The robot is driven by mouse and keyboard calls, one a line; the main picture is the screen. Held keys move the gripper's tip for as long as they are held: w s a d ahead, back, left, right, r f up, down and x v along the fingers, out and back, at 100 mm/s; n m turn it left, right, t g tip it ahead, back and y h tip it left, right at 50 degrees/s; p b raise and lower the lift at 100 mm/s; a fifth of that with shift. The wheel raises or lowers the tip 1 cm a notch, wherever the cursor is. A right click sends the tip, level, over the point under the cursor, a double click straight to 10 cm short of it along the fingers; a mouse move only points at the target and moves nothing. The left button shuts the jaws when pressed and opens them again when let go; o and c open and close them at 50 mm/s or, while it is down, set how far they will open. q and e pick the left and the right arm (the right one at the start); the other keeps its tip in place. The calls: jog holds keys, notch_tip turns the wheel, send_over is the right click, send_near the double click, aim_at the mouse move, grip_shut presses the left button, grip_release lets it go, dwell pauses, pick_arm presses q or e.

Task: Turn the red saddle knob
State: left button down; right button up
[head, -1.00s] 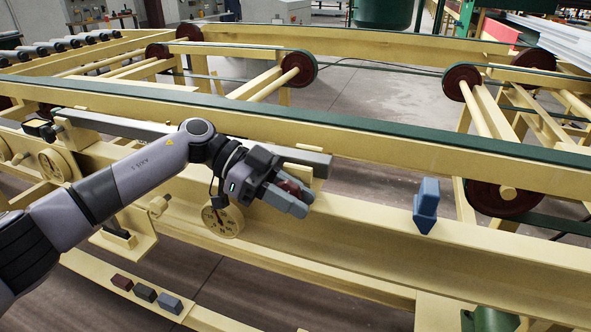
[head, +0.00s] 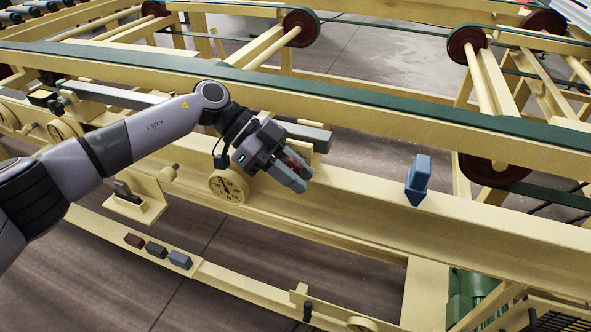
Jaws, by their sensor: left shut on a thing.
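My left gripper (head: 294,174) is at the middle of the view, above the cream beam and right of a round dial (head: 228,187). Its grey fingers are shut on a dark red thing, which I take to be the red saddle knob (head: 291,161). Only a small part of the knob shows between the fingers; the rest is hidden by the gripper. A grey bar (head: 305,134) passes behind the gripper. My right gripper is not in view.
A blue pointed block (head: 417,180) stands on the beam (head: 350,202) to the right. Red, dark and blue small blocks (head: 157,249) lie on the lower rail. A green-topped rail (head: 380,109) runs across behind the gripper. Dark red pulleys stand beyond.

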pick_arm(q)
jog(key=c, duration=1)
grip_release()
jog(key=v, duration=0.7)
jog(key=shift+b, duration=0.3)
jog(key=shift+a, duration=0.1)
